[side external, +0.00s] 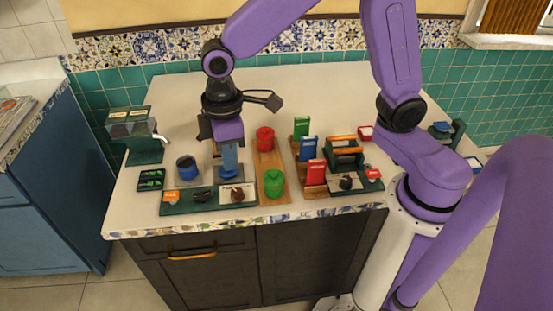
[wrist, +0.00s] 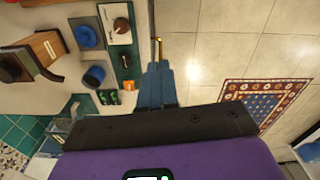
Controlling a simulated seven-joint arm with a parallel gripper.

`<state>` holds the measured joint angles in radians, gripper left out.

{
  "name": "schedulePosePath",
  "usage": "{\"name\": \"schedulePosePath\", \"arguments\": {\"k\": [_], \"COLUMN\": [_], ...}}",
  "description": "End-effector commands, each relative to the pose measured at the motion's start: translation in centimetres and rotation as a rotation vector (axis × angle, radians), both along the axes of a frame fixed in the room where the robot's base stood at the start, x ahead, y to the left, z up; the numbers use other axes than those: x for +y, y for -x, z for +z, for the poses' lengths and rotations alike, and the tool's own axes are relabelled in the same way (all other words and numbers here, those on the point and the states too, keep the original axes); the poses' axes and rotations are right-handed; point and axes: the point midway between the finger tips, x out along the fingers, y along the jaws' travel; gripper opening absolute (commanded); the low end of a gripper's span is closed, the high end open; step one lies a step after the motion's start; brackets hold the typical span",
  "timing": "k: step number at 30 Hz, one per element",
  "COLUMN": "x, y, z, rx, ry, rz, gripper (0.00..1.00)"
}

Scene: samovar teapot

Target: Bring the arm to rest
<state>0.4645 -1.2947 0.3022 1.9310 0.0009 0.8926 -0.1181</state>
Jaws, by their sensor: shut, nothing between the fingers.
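My gripper (side external: 229,172) hangs from the purple arm over the left part of the counter, fingers pointing down. Its blue fingers (wrist: 158,85) are together with nothing between them in the wrist view. A blue object lies behind or below the fingers in the side view and is partly hidden; a blue round piece (wrist: 85,37) shows in the wrist view. I cannot tell how high the fingertips are above the counter.
Red (side external: 265,138) and green canisters (side external: 274,184) stand on a wooden board right of the gripper. Upright packets (side external: 308,148) stand in a wooden rack farther right. A dark green tray (side external: 175,208) lies in front. A green dispenser (side external: 143,155) stands left. The back counter is mostly clear.

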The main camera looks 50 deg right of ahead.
Motion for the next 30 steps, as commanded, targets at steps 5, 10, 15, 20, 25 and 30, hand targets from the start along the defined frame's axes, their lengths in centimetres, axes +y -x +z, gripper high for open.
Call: {"name": "schedulePosePath", "arguments": {"k": [5, 10, 15, 20, 25, 30], "x": [-4.1, -8.4, -12.0, -13.8, -14.1, -14.1], "y": [6.6, 12.4, 16.6, 18.5, 18.8, 18.8], "z": [2.1, 2.9, 2.7, 2.5, 2.4, 2.4], "rx": [-0.005, -0.007, -0.007, -0.006, -0.005, -0.005], "ry": [-0.007, -0.012, -0.015, -0.014, -0.013, -0.013], "rz": [0.050, 0.095, 0.130, 0.146, 0.150, 0.150], "gripper": [0.00, 0.00, 0.00, 0.00, 0.00, 0.00]}}
